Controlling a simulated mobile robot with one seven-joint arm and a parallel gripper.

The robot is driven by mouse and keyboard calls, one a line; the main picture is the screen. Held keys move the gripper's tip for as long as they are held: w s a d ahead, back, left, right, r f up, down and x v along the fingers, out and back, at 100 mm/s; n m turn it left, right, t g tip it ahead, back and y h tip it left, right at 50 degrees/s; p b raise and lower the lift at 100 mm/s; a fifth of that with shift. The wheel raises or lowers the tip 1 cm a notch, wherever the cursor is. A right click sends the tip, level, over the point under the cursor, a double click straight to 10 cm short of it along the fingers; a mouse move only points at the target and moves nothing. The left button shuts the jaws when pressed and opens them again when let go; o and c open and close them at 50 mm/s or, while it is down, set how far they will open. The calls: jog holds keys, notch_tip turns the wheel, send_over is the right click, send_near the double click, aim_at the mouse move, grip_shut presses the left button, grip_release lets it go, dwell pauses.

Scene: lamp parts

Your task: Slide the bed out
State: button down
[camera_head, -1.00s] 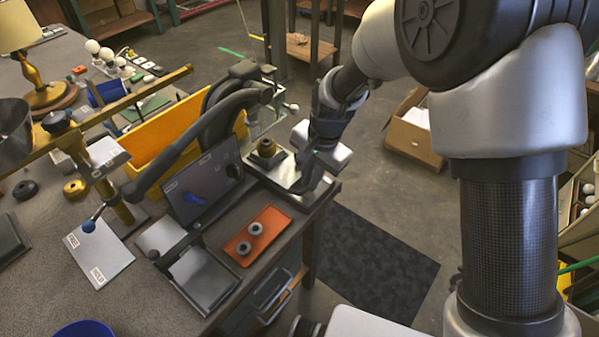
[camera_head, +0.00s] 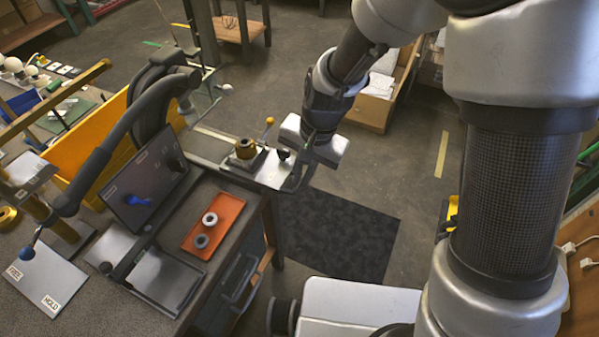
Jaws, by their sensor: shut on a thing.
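The bed (camera_head: 266,178) is a pale metal plate at the right end of the workbench, projecting past the bench's edge. My gripper (camera_head: 298,174) reaches down to the bed's right end and is shut on the bed there. The exact grip is too small to make out. To the left of the bed shows a grey rail-like base (camera_head: 208,146).
A tilted dark screen (camera_head: 143,190) and a press-like black arm stand to the left. Open floor with a dark mat (camera_head: 335,235) lies to the right.

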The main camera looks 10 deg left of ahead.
jog(key=shift+d, duration=0.25)
jog(key=c, duration=1.8)
grip_release()
jog(key=shift+d, duration=0.1)
jog(key=shift+r, duration=0.1)
jog(key=d+r+p, duration=0.1)
jog(key=r, duration=0.4)
jog(key=d+r, duration=0.1)
jog(key=r, duration=0.5)
jog(key=s+r+p, duration=0.1)
jog(key=r, duration=0.5)
jog(key=shift+d+p, duration=0.3)
jog(key=shift+d, duration=0.1)
jog(key=s+d+r+n+t+p, duration=0.1)
jog(key=s+d+r+p, duration=0.1)
jog(key=d+r, duration=0.3)
jog(key=s+d+r+n+t+h+p, duration=0.1)
jog(key=s+d+r+t+p, duration=0.1)
jog(key=s+d+r, duration=0.3)
jog(key=s+d+r+n+t+h+p, duration=0.1)
jog(key=s+d+r+t+p, duration=0.1)
jog(key=s+d+r+p, duration=0.2)
jog(key=shift+s+d+r, duration=0.1)
jog(key=shift+d+r, duration=0.55)
jog(key=shift+d, duration=0.2)
jog(key=shift+d+r, duration=0.65)
jog(key=shift+d, duration=0.2)
